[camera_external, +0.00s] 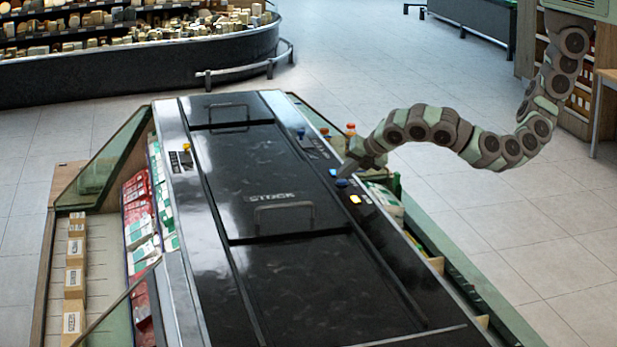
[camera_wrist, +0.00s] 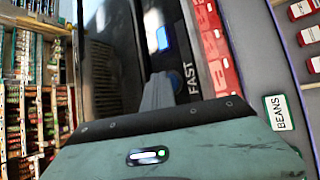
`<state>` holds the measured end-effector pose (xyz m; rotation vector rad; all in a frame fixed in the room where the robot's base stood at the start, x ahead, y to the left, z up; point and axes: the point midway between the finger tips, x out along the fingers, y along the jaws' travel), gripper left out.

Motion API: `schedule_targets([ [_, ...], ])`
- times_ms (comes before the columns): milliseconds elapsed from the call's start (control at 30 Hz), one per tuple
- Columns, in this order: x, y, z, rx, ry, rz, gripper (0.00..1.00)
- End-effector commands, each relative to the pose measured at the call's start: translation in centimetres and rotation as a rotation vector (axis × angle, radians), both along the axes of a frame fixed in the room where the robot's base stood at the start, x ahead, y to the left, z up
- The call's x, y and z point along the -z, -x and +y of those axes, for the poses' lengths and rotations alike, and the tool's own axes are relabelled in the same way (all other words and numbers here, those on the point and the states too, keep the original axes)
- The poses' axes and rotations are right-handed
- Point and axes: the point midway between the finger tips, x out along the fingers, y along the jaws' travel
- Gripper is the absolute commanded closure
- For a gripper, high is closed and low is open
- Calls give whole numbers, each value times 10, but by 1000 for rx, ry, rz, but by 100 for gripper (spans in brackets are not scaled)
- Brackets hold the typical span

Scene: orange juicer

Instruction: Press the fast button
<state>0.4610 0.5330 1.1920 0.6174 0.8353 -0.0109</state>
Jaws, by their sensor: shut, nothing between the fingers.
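The label FAST (camera_wrist: 190,78) is printed on the dark panel in the wrist view. A dark blue button (camera_wrist: 175,82) shows partly beside the label, half hidden by my gripper (camera_wrist: 160,92). In the external view a dark blue button (camera_external: 342,183) sits on the counter's right strip, right under my gripper (camera_external: 346,172). My gripper is shut and empty, with its fingers pointing down at the panel. I cannot tell whether the fingertips touch the button.
A bright blue lit button (camera_wrist: 164,38) lies farther along the panel, and a yellow lit one (camera_external: 355,199) is nearer the camera. The black counter (camera_external: 290,270) has lids with handles. A BEANS label (camera_wrist: 279,112) and red packs (camera_wrist: 215,45) sit beside the panel.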

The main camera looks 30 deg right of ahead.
Motion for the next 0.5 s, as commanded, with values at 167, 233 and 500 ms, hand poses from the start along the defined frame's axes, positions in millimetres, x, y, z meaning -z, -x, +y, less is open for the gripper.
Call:
schedule_targets([
  [167,0,1,0,-1,1,1,100],
  [233,-2,1,0,-1,1,1,100],
  [500,-14,1,0,-1,1,2,100],
])
